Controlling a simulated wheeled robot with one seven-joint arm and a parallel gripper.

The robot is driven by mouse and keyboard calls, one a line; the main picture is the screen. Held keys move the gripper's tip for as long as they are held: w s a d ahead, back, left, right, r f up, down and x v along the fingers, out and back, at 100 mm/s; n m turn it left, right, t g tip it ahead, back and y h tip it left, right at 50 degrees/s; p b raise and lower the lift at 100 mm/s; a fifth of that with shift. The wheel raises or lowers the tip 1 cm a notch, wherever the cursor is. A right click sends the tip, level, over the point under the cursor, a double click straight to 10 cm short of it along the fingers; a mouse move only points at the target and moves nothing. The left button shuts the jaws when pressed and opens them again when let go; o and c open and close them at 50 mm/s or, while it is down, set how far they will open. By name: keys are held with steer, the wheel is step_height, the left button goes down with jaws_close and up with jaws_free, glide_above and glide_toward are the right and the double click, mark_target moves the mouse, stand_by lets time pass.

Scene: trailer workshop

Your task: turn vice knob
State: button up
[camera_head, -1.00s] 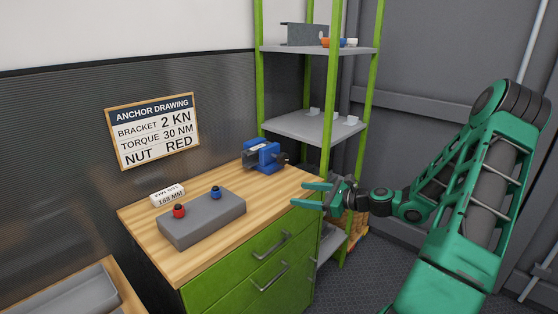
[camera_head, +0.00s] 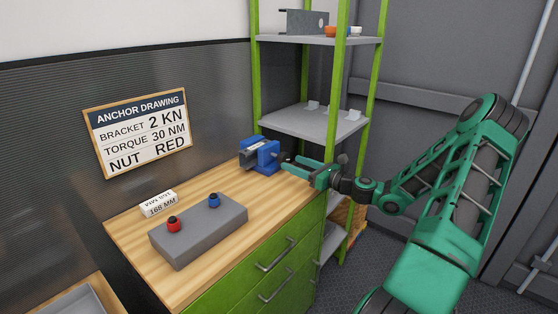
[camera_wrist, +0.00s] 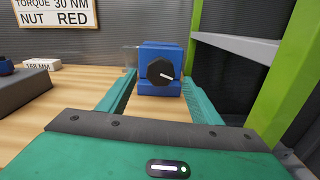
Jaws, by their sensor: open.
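The blue vice (camera_head: 259,156) stands on the wooden bench top at its far right end, near the shelf rack. Its dark knob (camera_wrist: 160,71) faces my wrist camera and has a white mark pointing right and slightly down. My gripper (camera_head: 298,166) is open just to the right of the vice. In the wrist view its two green fingers (camera_wrist: 158,92) reach forward on either side of the vice front, with the knob between them in the picture. I cannot tell whether the fingertips touch the vice. Nothing is held.
A grey block (camera_head: 198,231) with a red and a blue knob-topped piece sits on the bench (camera_head: 130,233), with a white 168 MM label block (camera_head: 159,204) behind it. The green-posted shelf rack (camera_head: 314,121) stands close to the right of the vice. A sign (camera_head: 137,133) hangs behind.

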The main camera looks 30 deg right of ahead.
mark_target(286, 160)
steer(key=x, duration=0.7)
steer(key=shift+d, duration=0.1)
steer(key=shift+s, duration=0.1)
steer(key=c, duration=1.1)
